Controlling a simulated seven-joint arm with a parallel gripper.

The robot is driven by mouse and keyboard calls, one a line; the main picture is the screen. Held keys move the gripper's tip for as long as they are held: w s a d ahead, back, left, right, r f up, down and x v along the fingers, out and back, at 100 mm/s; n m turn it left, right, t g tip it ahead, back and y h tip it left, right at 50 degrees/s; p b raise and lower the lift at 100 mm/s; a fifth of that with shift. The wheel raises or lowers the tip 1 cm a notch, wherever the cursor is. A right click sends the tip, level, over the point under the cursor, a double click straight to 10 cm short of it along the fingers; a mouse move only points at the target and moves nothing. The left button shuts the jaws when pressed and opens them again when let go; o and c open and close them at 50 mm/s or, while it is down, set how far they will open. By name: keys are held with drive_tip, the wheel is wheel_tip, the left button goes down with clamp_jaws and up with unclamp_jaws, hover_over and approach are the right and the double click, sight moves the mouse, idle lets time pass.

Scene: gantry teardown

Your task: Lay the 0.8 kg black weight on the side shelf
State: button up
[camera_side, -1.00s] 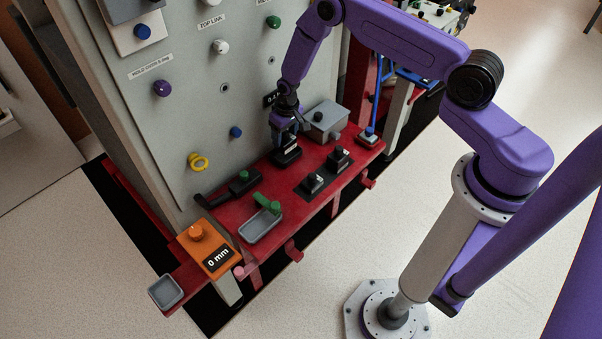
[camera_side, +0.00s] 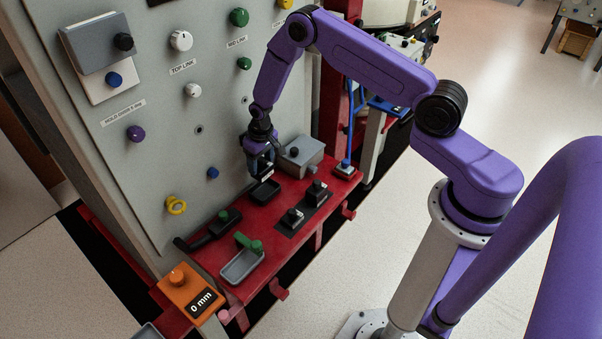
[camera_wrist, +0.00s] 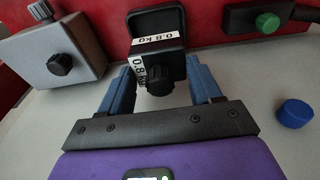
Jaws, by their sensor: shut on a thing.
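The black 0.8 kg weight (camera_wrist: 157,66) has a black knob and a white label. My gripper (camera_wrist: 158,88) is shut on it, with the blue fingers on either side. In the side view my gripper (camera_side: 261,163) is above the back of the red shelf (camera_side: 220,254), close to the grey panel. The weight is small and mostly hidden by the fingers there. The weight appears slightly above the tray.
A grey box with a knob (camera_side: 301,155) stands close right of my gripper.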

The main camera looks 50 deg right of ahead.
drive_tip(key=s+r, duration=0.7)
drive_tip(key=r, duration=0.5)
drive_tip(key=s+r, duration=0.7)
drive_tip(key=r, duration=0.6)
drive_tip(key=shift+s+f, duration=1.9)
drive_tip(key=shift+f, duration=0.75)
drive_tip(key=shift+w+a+f+m+h, duration=0.1)
drive_tip(key=shift+w+a+f+m, duration=0.8)
drive_tip(key=shift+a+f, duration=2.2)
drive_tip(key=shift+w+a+f+m+h, duration=0.1)
drive_tip(key=shift+w+a+f+m, duration=0.7)
drive_tip(key=shift+f, duration=4.45)
drive_tip(key=shift+w+a+f+m+h, duration=0.1)
drive_tip(key=shift+w+a+f+m, duration=0.4)
drive_tip(key=shift+a+f+m, duration=2.45)
drive_tip(key=d+f+n, duration=0.1)
drive_tip(key=f+n, duration=0.2)
drive_tip(key=shift+d, duration=0.35)
drive_tip(key=shift+f, duration=1.25)
drive_tip(key=shift+f, duration=0.35)
